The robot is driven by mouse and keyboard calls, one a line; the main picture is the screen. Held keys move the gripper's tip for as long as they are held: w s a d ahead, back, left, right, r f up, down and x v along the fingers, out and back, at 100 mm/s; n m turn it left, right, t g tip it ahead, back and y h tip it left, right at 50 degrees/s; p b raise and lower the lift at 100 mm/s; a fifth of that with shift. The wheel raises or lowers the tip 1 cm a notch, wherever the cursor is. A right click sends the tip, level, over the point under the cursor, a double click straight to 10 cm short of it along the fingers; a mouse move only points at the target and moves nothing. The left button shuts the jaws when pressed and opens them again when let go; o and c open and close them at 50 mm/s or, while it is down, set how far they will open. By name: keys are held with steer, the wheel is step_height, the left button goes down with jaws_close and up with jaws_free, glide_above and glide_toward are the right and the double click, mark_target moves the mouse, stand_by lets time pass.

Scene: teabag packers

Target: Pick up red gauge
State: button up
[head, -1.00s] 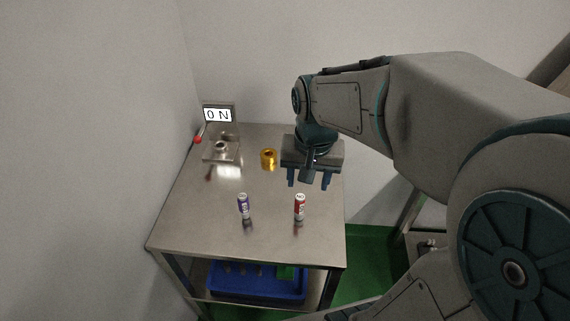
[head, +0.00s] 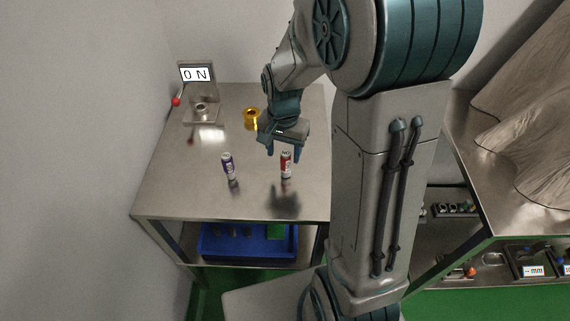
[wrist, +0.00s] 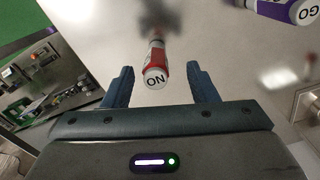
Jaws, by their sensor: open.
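The red gauge (head: 286,165) is a small red cylinder with a white top, standing upright on the metal table (head: 190,205). In the wrist view the red gauge (wrist: 156,66) has "NO" on its white end and lies between the lines of the two fingers, beyond their tips. My gripper (head: 284,150) is open and empty, just above and behind the red gauge in the head view. The wrist view shows its two blue fingers (wrist: 158,76) apart. No finger visibly grips the gauge.
A purple and white gauge (head: 228,166) stands to the left of the red one. A gold ring-shaped part (head: 251,118) sits behind. A metal fixture (head: 203,108) with an "ON" display (head: 196,74) is at the back left. A blue bin (head: 248,242) is on the lower shelf.

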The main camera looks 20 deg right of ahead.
mark_target(286, 164)
steer(key=shift+d+f, duration=0.15)
steer(key=shift+f, duration=1.25)
steer(key=shift+d+f, duration=0.1)
steer(key=shift+f, duration=1.25)
steer(key=shift+c, duration=0.3)
steer(key=c, duration=1)
